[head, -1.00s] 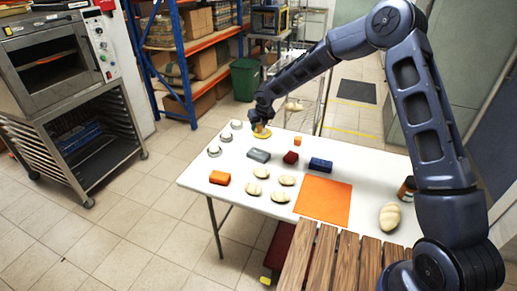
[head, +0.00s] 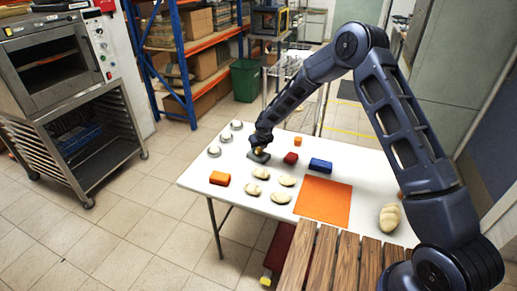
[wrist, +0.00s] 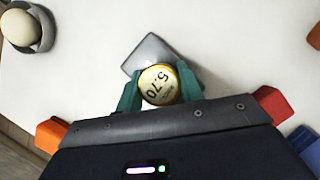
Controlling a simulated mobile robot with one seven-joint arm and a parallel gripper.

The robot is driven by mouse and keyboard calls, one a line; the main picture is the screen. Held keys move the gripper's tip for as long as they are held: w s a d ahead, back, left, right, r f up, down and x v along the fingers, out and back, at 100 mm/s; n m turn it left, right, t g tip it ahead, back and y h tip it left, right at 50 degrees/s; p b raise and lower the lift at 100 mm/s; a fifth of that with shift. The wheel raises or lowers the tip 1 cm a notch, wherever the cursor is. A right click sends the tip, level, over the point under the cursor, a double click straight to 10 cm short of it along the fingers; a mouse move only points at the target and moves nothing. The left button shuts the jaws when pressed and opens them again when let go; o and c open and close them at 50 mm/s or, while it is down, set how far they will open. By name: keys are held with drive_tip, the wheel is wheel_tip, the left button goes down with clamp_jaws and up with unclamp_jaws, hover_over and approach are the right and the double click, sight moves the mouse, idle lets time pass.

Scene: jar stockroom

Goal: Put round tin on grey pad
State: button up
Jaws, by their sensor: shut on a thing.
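The round tin (wrist: 160,85), with a yellow rim and a label reading 5.70, sits between the green fingers of my gripper (wrist: 158,88) in the wrist view. My gripper is shut on it. The grey pad (wrist: 149,50) lies tilted in the picture just beyond and beneath the tin, which covers its near part. In the head view, my gripper (head: 259,147) is over the grey pad (head: 262,158), and only a little yellow of the tin shows. I cannot tell whether the tin touches the pad.
On the white table (head: 215,197) are a dark red block (head: 291,158), a blue block (head: 320,166), orange blocks (head: 220,178), several beige loaves (head: 287,180) and an orange mat (head: 323,202). Pale round items in grey holders (head: 214,151) stand at the left edge. A wooden slatted surface (head: 318,260) is in front.

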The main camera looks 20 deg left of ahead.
drive_tip(key=shift+f, duration=0.1)
drive_tip(key=o, duration=1)
drive_tip(key=v, duration=1.2)
